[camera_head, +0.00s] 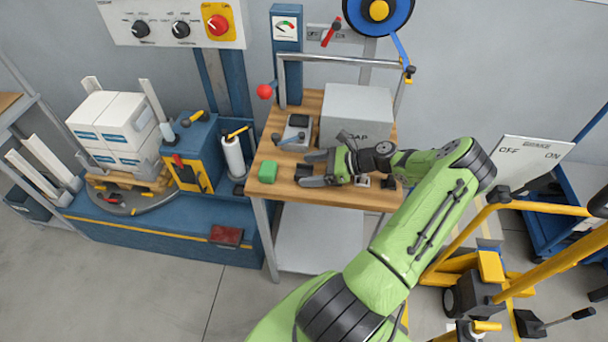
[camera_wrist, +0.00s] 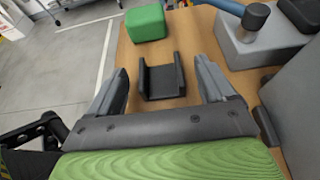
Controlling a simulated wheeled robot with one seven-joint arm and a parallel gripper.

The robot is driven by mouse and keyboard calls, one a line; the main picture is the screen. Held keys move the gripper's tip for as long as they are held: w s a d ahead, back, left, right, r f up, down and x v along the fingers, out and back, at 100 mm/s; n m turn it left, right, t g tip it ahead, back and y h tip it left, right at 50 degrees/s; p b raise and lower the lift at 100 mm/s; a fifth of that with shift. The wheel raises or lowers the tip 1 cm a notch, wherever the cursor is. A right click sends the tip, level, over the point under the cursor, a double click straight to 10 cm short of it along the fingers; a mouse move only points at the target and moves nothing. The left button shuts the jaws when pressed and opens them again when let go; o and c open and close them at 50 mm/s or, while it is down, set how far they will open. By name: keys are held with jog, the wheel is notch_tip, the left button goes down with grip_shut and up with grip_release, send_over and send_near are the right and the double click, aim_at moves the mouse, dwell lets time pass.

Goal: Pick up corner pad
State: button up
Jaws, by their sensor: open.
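The corner pad looks to be the black channel-shaped piece (camera_wrist: 162,81) lying on the wooden bench top; it also shows as a small dark shape in the head view (camera_head: 302,171). My gripper (camera_wrist: 163,72) is open, with one finger on each side of the black piece and visible gaps to both. In the head view my gripper (camera_head: 304,169) reaches low over the bench from the right, pointing left. A green block (camera_wrist: 146,23) sits just beyond the black piece; the head view shows it near the bench's left edge (camera_head: 268,171).
A grey device with a lever (camera_head: 295,131) and a grey box (camera_head: 355,115) stand behind on the bench (camera_head: 339,196). Small dark items (camera_head: 388,183) lie by my wrist. A rail frames the bench's back. Left is a blue station with white cartons (camera_head: 112,121). Yellow bars are at right.

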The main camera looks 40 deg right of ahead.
jog(key=shift+w+a+f, duration=0.15)
jog(key=shift+w+a, duration=0.1)
jog(key=shift+w, duration=0.05)
jog(key=c, duration=1)
